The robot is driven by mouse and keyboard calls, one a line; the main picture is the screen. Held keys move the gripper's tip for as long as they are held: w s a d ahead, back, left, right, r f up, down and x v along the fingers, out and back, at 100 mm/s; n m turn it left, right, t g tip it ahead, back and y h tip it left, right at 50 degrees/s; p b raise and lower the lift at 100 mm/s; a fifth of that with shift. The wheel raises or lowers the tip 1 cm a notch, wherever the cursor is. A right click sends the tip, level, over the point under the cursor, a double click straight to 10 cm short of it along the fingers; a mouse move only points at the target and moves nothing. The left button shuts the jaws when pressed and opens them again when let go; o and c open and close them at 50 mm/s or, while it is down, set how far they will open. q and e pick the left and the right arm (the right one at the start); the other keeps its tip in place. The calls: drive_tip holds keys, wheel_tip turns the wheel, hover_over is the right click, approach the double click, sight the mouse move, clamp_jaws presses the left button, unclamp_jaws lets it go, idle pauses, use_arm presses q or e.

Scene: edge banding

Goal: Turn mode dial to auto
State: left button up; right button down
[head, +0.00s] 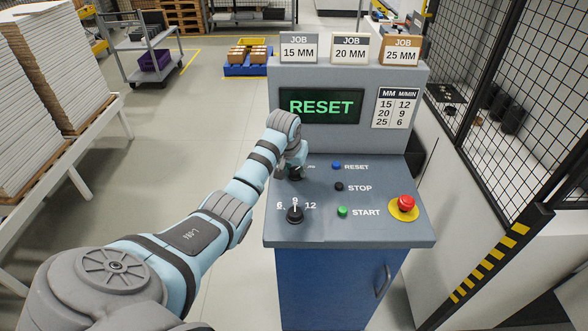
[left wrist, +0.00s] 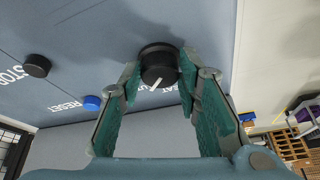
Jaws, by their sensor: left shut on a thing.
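The mode dial (left wrist: 160,62) is a round black knob with a white pointer line, on the grey sloping panel (head: 375,185). In the left wrist view my left gripper (left wrist: 160,82) has its two green-lined fingers on either side of the knob, shut on it. The white line slants in that view. Lettering beside the dial is partly hidden by the fingers. In the head view my left gripper (head: 295,168) is over the upper left of the panel and covers most of the dial. My right gripper is not in view.
A lower dial (head: 295,214) marked 6, 9, 12 sits just in front. Blue RESET (head: 336,166), black STOP (head: 339,187) and green START (head: 342,211) buttons and a red emergency knob (head: 405,203) lie to the right. The screen (head: 320,107) reads RESET.

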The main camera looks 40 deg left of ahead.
use_arm(q)
drive_tip(key=o, duration=0.9)
drive_tip(key=shift+c, duration=0.2)
drive_tip(key=shift+o, duration=1.4)
drive_tip(key=shift+w, duration=0.15)
drive_tip(key=shift+w+f, duration=0.15)
drive_tip(key=shift+f, duration=0.05)
drive_tip(key=shift+r, duration=0.2)
drive_tip(key=v, duration=1.1)
drive_tip(key=shift+r, duration=0.35)
drive_tip(key=shift+s+a+f, duration=0.1)
drive_tip(key=shift+s, duration=0.15)
